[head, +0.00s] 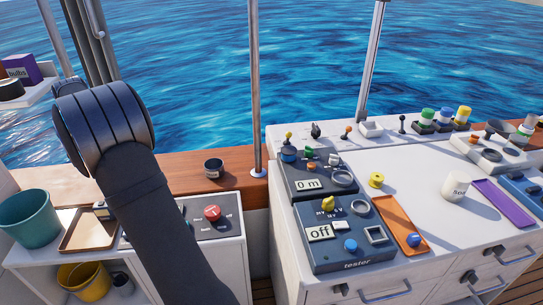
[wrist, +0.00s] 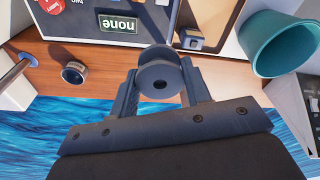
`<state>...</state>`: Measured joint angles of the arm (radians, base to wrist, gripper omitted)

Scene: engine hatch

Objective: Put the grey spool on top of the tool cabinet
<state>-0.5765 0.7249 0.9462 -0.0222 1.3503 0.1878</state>
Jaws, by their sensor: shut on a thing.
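The grey spool (wrist: 159,72) shows in the wrist view, a round disc with a dark centre hole. My gripper (wrist: 159,80) is shut on it, one finger at each side. The spool hangs over the wooden ledge and the left-hand shelf. In the head view my dark arm hides the gripper and the spool. A white cabinet with drawers (head: 388,290) stands at the right in the head view, apart from the spool. I cannot tell for certain that it is the tool cabinet.
On the white cabinet stand a tester (head: 345,235), an orange tray (head: 398,224), a yellow spool (head: 376,180), a white cup (head: 456,186) and a purple tray (head: 503,202). Its middle has bare room. A teal bucket (head: 29,218) and dark cup (head: 213,168) are left. A post (head: 256,90) rises between.

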